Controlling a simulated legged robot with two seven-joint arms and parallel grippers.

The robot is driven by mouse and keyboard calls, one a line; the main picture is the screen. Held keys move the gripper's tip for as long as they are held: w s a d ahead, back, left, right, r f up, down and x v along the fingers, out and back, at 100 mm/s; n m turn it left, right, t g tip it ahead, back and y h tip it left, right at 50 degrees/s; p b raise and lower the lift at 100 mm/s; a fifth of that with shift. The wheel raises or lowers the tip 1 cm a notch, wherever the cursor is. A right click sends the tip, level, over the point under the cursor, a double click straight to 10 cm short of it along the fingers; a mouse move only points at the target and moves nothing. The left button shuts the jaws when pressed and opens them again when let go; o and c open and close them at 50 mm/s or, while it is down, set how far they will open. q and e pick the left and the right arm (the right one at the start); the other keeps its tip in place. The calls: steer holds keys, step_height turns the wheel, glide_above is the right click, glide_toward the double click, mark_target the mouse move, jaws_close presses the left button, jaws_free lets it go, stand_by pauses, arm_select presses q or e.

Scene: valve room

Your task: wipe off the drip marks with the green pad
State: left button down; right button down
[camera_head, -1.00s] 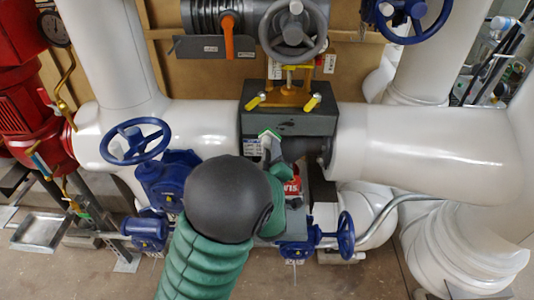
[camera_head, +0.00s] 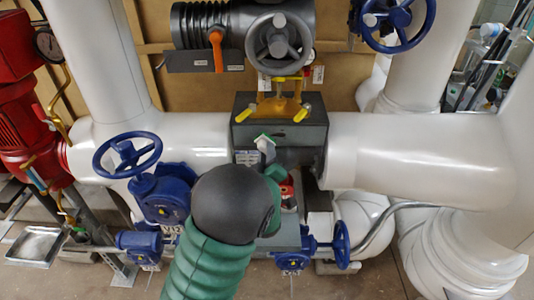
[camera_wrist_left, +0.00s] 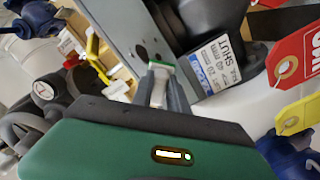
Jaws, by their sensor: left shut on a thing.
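My left gripper (camera_head: 268,153) is shut on a small pale block with a green face, the green pad (camera_head: 264,138). It holds the pad at the front of the dark grey valve box (camera_head: 304,133), left of the middle. In the left wrist view the pad (camera_wrist_left: 160,66) sits between the fingers (camera_wrist_left: 159,92), beside the grey box face (camera_wrist_left: 124,30). Dark spots (camera_wrist_left: 141,51) show on that face near the pad; I cannot tell whether they are drip marks or holes. Whether the pad touches the face is unclear. My right gripper is out of view.
White pipes (camera_head: 420,155) run to both sides of the box. Blue handwheels stand at left (camera_head: 127,155) and lower right (camera_head: 341,245). Yellow-handled clamps (camera_head: 302,114) sit on top of the box. Red (camera_wrist_left: 296,62) and yellow (camera_wrist_left: 300,115) tags hang close to my left gripper.

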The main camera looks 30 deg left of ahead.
arm_select(q)
steer(key=shift+w+a+f, duration=0.15)
steer(key=shift+a, duration=0.35)
steer(key=shift+w+a+f, duration=0.1)
steer(key=shift+w+a, duration=0.05)
steer(key=shift+a, duration=0.3)
steer(key=shift+w+d+r, duration=0.15)
steer(key=shift+w+d, duration=0.15)
steer(key=shift+w, duration=0.05)
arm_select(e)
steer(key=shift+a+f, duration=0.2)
